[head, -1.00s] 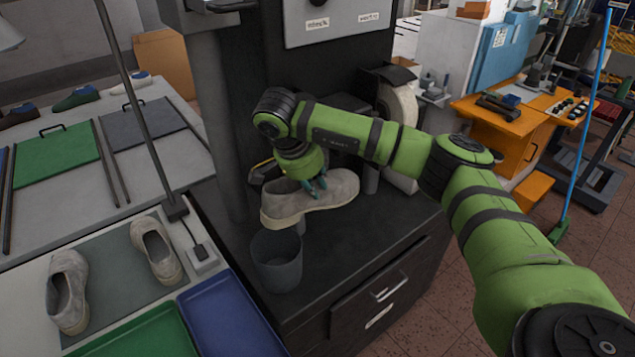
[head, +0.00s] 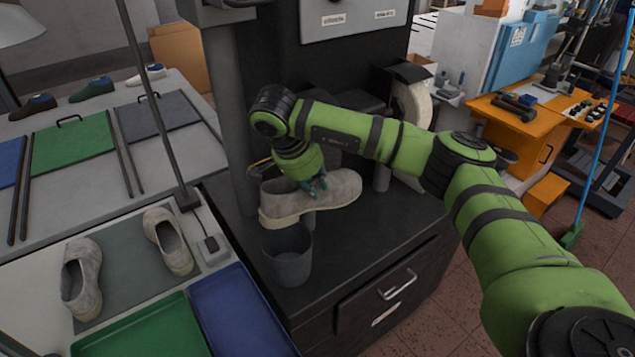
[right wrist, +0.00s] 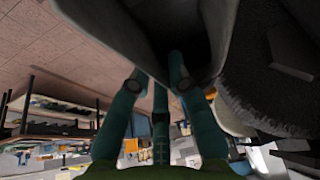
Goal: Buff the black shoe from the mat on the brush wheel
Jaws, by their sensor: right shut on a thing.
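My right gripper (head: 318,188) is shut on a grey shoe (head: 338,190), which looks grey rather than black. It holds the shoe above the dark cabinet top, toe to the right. In the right wrist view the teal fingers (right wrist: 165,75) reach into the dark opening of the shoe (right wrist: 90,18). A grey bristly wheel (right wrist: 262,92) is close beside the shoe there; I cannot tell if they touch. In the head view a pale wheel (head: 412,108) sits under a black hood behind my arm. Two more grey shoes (head: 82,278) (head: 168,240) stand on the grey-green mat (head: 128,262). My left gripper is out of view.
A dark grey bin (head: 287,258) stands on the cabinet just in front of the held shoe. A green tray (head: 150,330) and a blue tray (head: 240,305) lie at the front left. The cabinet's front right top is clear.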

